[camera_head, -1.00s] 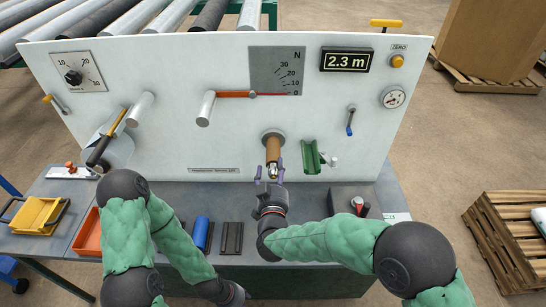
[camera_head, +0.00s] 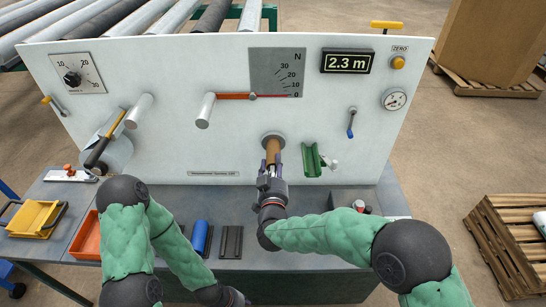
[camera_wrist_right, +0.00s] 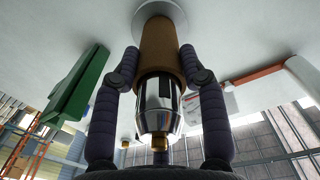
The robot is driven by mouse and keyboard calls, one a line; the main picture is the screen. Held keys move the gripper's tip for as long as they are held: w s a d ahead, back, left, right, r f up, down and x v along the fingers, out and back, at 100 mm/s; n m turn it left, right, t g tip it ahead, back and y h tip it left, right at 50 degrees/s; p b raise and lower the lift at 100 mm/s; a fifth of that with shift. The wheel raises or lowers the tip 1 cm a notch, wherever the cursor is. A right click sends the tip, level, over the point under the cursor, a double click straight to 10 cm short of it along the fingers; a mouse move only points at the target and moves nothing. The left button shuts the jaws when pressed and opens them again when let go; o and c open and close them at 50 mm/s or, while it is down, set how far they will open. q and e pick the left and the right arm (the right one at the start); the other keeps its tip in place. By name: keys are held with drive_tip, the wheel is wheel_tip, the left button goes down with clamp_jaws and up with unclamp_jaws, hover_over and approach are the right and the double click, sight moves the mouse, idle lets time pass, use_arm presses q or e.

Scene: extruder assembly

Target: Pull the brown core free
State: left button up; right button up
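The brown core (camera_head: 273,150) is a short cylinder sticking out of a round collar (camera_head: 273,138) in the white panel. In the right wrist view the brown core (camera_wrist_right: 161,50) ends in a shiny metal tip with a small brass nozzle (camera_wrist_right: 158,143). My right gripper (camera_head: 271,165) is at the core, with one finger along each side. Its fingertips (camera_wrist_right: 159,52) lie close against the core's sides; whether they press on it is unclear. My left gripper (camera_head: 236,298) hangs low at the front edge of the bench, its fingers hard to make out.
A green bracket (camera_head: 312,160) sits on the panel just right of the core. A grey cylinder (camera_head: 206,110) with a red pointer arm (camera_head: 235,95) is up and left. An orange tray (camera_head: 88,237), a blue roll (camera_head: 200,236) and a dark block (camera_head: 231,241) stand on the bench.

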drive_tip(key=shift+s, duration=0.35)
idle(0.6)
drive_tip(key=s+p, duration=0.8)
drive_tip(key=s, duration=1.4)
drive_tip(key=shift+s, duration=0.35)
idle(1.4)
